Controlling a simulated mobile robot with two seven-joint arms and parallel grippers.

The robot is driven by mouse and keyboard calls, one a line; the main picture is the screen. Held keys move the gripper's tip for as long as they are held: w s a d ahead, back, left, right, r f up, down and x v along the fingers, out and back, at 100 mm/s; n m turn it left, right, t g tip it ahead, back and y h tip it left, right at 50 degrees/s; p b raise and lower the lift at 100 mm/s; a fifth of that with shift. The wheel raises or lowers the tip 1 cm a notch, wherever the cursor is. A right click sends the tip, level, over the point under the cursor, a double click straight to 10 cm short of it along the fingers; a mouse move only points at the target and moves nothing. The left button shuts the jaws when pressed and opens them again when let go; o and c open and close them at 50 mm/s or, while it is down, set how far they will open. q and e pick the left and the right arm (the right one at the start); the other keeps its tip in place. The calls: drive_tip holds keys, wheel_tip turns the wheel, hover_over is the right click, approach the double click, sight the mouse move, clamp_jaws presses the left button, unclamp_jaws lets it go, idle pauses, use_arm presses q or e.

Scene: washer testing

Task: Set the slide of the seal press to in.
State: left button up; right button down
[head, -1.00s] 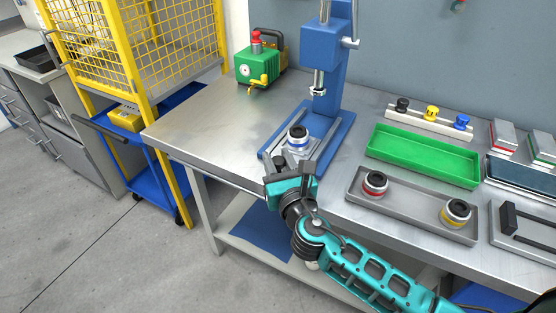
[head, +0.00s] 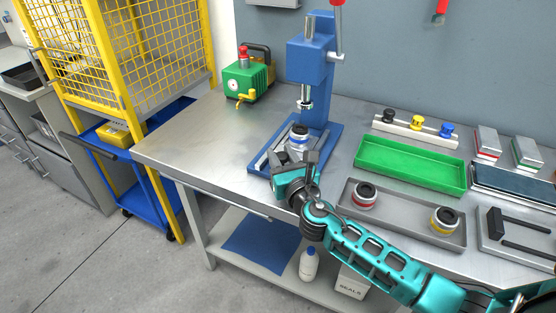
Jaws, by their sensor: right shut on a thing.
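The seal press (head: 311,65) is a blue column press standing on the bench, with its ram (head: 304,100) raised. A dark-topped part with a blue ring (head: 298,138) sits upright on the slide at the press base (head: 331,133). It is below the ram and slightly left of it, with a gap between them. My right gripper (head: 294,161) is at the front of the base, just in front of the part, and is shut on the slide. The slide is mostly hidden by the gripper and the part. My left gripper is out of view.
A grey tray (head: 398,221) with a red-ringed and a yellow-ringed part lies right of my right arm. Behind it are a green tray (head: 410,166) and a rack of knobs (head: 416,129). A green pump (head: 247,79) stands at the back left. The left bench top is clear.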

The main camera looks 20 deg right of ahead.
drive_tip(key=c, duration=0.8)
unclamp_jaws()
drive_tip(key=shift+c, duration=0.2)
drive_tip(key=shift+s, duration=0.1)
drive_tip(key=s, duration=0.8)
drive_tip(key=s+a, duration=0.1)
drive_tip(key=s, duration=0.2)
drive_tip(key=shift+s, duration=0.9)
drive_tip(key=shift+o, duration=0.3)
